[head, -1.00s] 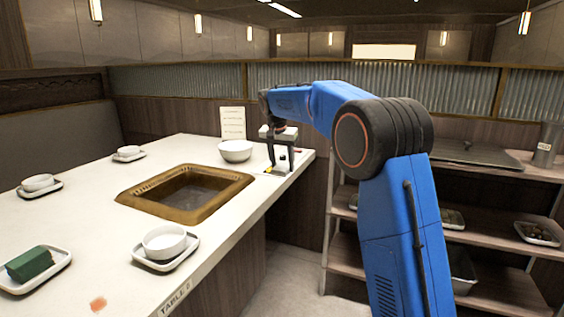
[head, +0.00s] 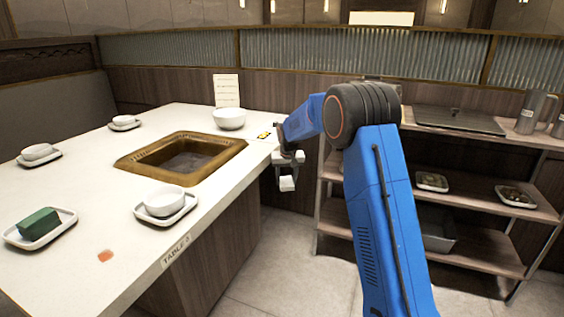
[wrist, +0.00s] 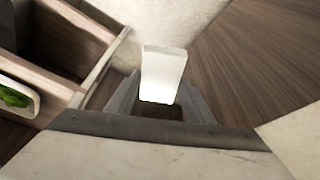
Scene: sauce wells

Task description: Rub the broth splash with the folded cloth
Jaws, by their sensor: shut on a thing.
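The broth splash (head: 105,256) is a small orange-red patch on the white table top (head: 120,215), near its front edge at the lower left in the head view. My gripper (head: 287,172) is beyond the table's right edge, far from the splash. It is shut on a white, flat-sided piece that looks like the folded cloth (head: 287,184). The cloth hangs clear of the table. In the wrist view, the white cloth (wrist: 163,73) sticks out from the jaws, over the floor. Its gripped end is partly hidden.
Near the splash are a green block (head: 39,224) on a tray and a white bowl (head: 164,201) on another. A brown-framed sunken well (head: 128,163) is mid-table. Shelves (head: 480,205) stand right.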

